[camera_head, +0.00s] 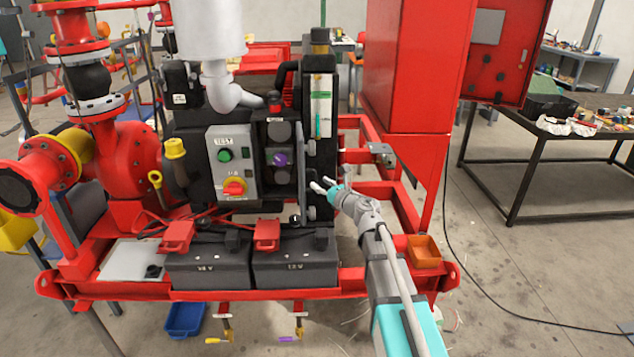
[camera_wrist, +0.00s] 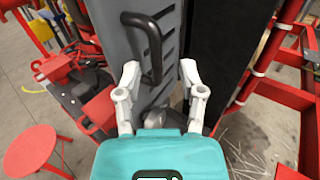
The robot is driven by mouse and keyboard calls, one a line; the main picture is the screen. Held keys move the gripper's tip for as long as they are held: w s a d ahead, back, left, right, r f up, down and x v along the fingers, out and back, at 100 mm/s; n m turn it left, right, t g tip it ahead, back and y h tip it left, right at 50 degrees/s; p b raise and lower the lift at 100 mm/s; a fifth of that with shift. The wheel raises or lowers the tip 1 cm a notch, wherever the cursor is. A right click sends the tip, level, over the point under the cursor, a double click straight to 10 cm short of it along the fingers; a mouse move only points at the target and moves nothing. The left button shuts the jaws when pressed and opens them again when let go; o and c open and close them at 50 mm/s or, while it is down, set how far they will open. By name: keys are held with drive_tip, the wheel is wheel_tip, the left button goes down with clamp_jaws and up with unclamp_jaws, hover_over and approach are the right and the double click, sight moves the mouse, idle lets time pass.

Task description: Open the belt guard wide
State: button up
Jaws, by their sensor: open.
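The belt guard (camera_wrist: 118,48) shows in the wrist view as a dark grey panel with slanted vent slots. A black bar handle (camera_wrist: 154,48) stands out from its face. My gripper (camera_wrist: 160,72) is open and empty. Its two pale fingers are spread in front of the panel, with the handle's lower part between the fingertips in the picture. I cannot tell whether they touch it. In the head view my gripper (camera_head: 326,186) is at the right side of the black machine housing, where the guard is seen nearly edge-on and its angle is unclear.
A grey control box (camera_head: 232,162) with green and red controls is left of my gripper. Two black batteries (camera_head: 294,264) sit below on the red skid frame (camera_head: 330,290). A tall red cabinet (camera_head: 412,70) stands behind right. Open floor lies right of the skid, before a workbench (camera_head: 548,134).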

drive_tip(key=v, duration=0.9)
drive_tip(key=shift+d, duration=0.1)
